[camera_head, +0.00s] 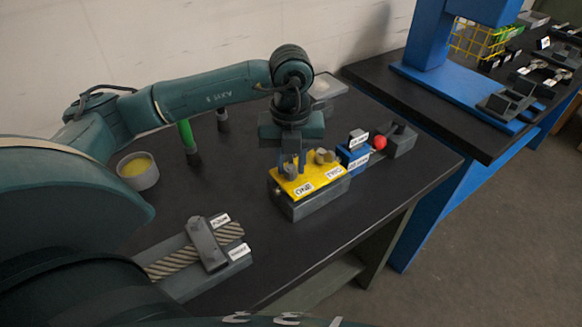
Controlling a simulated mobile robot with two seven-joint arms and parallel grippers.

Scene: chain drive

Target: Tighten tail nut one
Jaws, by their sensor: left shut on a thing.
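A yellow plate (308,184) labelled ONE and TWO sits on a dark grey block (318,206) near the table's right edge. My left gripper (290,165) points straight down over the ONE side of the plate. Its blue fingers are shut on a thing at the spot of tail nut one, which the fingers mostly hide. The nut on the TWO side (325,156) stands uncovered just right of the fingers. I cannot tell how tight either nut sits. My right gripper is not in view.
A blue labelled block (353,156), a red ball (380,142) and a grey block (402,140) stand right of the plate. A rope fixture (206,244) lies front left, a cup with yellow contents (138,170) at left. A green-handled tool (187,137) stands behind.

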